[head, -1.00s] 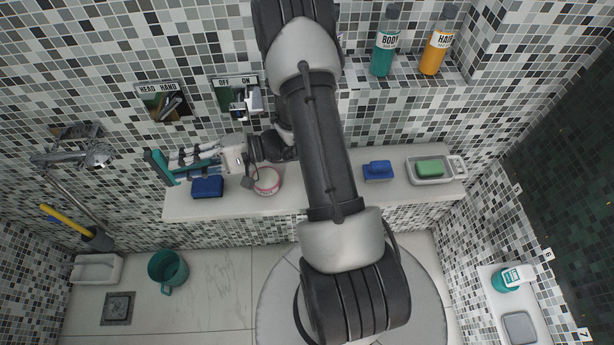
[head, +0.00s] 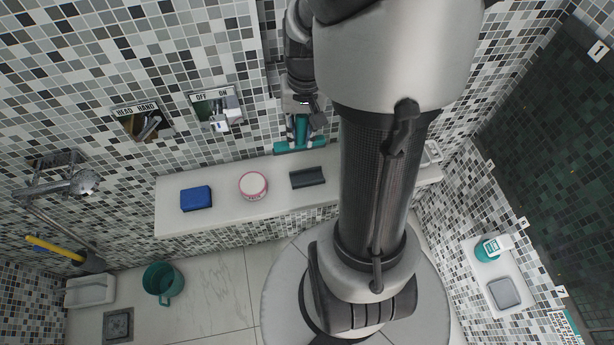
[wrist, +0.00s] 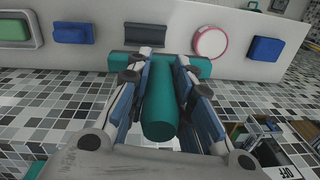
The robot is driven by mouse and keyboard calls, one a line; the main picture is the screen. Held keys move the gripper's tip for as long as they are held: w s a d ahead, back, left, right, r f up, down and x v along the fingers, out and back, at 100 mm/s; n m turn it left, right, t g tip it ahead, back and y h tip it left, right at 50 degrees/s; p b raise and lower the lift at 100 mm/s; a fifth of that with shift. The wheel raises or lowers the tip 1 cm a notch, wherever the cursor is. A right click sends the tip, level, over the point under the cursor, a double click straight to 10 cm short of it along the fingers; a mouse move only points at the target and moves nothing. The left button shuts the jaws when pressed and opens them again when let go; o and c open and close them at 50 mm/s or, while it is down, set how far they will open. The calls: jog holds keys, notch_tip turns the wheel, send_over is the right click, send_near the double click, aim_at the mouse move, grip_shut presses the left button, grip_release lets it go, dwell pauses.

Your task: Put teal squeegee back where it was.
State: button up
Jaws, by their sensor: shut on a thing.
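My gripper (head: 303,125) is shut on the teal squeegee (head: 300,147) and holds it close to the tiled wall, above the ledge. In the wrist view, the squeegee's handle (wrist: 160,112) lies between the fingers of my gripper (wrist: 163,62), and its wide crossbar (wrist: 198,68) spans beyond the fingertips. A dark grey block (head: 308,178) sits on the ledge near the squeegee; it also shows in the wrist view (wrist: 146,34), past the crossbar. I cannot tell whether the squeegee touches the wall or the ledge.
The white ledge (head: 172,220) carries a blue sponge (head: 196,198) and a pink-rimmed round tub (head: 253,185). The wrist view also shows another blue block (wrist: 74,33) and a green soap (wrist: 14,30). Switch niches (head: 215,108) are at left. My arm hides the ledge's right part.

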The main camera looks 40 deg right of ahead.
jog(key=shift+w+d+r+h, duration=0.15)
jog(key=shift+d+r+h, duration=0.15)
jog(key=shift+d+r, duration=0.45)
jog(key=shift+g, duration=0.3)
jog(key=f+b, duration=0.2)
jog(key=f, duration=0.4)
jog(key=f+b, duration=0.1)
jog(key=f, duration=0.6)
jog(key=d+f+b, duration=0.1)
jog(key=f+b, duration=0.1)
jog(key=f, duration=0.5)
jog(key=shift+b, duration=0.35)
jog(key=shift+a+r, duration=0.1)
jog(key=o, duration=0.9)
jog(key=shift+o, duration=0.2)
